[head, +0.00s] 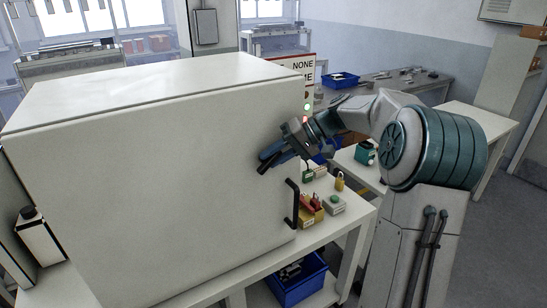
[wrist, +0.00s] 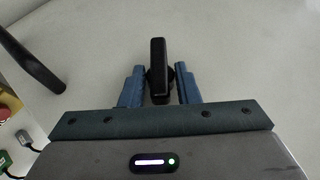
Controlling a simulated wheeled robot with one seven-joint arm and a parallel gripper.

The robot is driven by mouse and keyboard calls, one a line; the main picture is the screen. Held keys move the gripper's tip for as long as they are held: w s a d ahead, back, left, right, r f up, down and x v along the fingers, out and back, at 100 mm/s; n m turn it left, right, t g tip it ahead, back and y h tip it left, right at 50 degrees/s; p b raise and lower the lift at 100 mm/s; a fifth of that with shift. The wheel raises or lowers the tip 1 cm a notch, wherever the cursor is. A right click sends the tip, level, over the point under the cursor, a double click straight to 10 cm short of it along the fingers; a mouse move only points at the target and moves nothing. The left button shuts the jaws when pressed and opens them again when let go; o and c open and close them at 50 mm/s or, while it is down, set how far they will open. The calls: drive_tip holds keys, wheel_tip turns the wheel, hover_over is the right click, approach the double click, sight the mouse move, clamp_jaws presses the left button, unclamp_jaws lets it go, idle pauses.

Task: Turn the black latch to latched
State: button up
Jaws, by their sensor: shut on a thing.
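The black latch (wrist: 159,68) is a short dark bar on a round base, on the front of a large white cabinet (head: 140,170). In the wrist view it stands lengthwise between the two blue fingers of my gripper (wrist: 160,86). In the head view my gripper (head: 276,155) is at the right part of the cabinet door, shut on the latch (head: 264,168), which looks slanted there. My gripper hides part of the latch in the head view.
A black door handle (head: 292,203) stands out below and right of the latch; it also shows at left in the wrist view (wrist: 34,58). A blue bin (head: 296,279) is below.

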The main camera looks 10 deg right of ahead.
drive_tip(key=y, duration=0.2)
drive_tip(key=f+m+y+b, duration=0.1)
drive_tip(key=y, duration=0.1)
drive_tip(key=shift+d+g, duration=0.2)
drive_tip(key=shift+g, duration=0.1)
drive_tip(key=shift+f+m+y+b, duration=0.1)
drive_tip(key=shift+m+y+b, duration=0.6)
drive_tip(key=shift+y, duration=0.7)
drive_tip(key=o, duration=0.7)
drive_tip(key=s+d+b, duration=0.1)
drive_tip(key=d+b, duration=0.1)
drive_tip(key=d, duration=1.1)
drive_tip(key=shift+d+f+b, duration=0.15)
drive_tip(key=shift+d+b, duration=0.2)
drive_tip(key=shift+d, duration=0.05)
